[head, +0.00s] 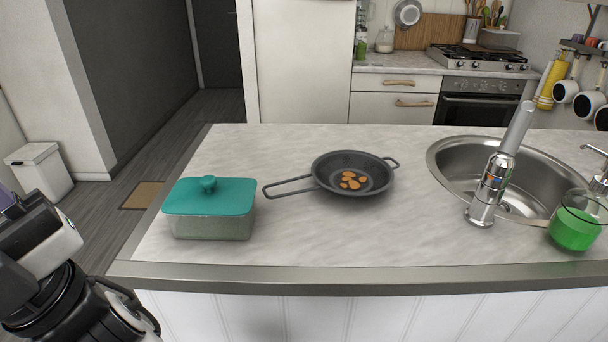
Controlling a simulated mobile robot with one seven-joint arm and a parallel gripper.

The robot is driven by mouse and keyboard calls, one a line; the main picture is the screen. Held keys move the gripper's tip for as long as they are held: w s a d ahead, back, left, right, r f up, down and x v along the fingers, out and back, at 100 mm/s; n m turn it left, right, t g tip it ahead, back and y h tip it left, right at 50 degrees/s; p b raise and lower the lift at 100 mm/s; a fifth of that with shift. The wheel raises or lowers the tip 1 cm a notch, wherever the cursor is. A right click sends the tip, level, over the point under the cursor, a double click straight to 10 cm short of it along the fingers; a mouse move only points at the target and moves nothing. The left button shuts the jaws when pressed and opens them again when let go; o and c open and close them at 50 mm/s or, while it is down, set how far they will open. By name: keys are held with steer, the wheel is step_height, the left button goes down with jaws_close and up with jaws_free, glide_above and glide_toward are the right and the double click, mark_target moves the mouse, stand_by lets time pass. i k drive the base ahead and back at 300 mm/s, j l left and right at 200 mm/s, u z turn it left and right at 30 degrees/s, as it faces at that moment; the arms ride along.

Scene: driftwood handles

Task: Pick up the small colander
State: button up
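A dark grey, round, shallow vessel (329,171) sits on the light marble-look counter (330,235). It has a long wire-loop handle pointing left and a small loop on its right. Part of my arm shows at the lower left, off the counter's left end and well apart from the vessel. My gripper's fingertips do not show.
A clear box with a teal lid (208,197) stands left of the vessel, close to its handle's end. To the right are a sink (444,165), its faucet (484,196) and a green-filled glass container (575,228). The counter in front of the vessel is clear.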

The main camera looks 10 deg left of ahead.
mark_target(346, 172)
steer(key=k+j, duration=0.1)
steer(key=j, duration=0.45)
steer(key=k+j, duration=0.1)
steer(key=j, duration=0.4)
steer(key=k+j, duration=0.1)
steer(key=j, duration=0.45)
steer(key=k+j, duration=0.1)
steer(key=j, duration=0.4)
steer(key=i, duration=1)
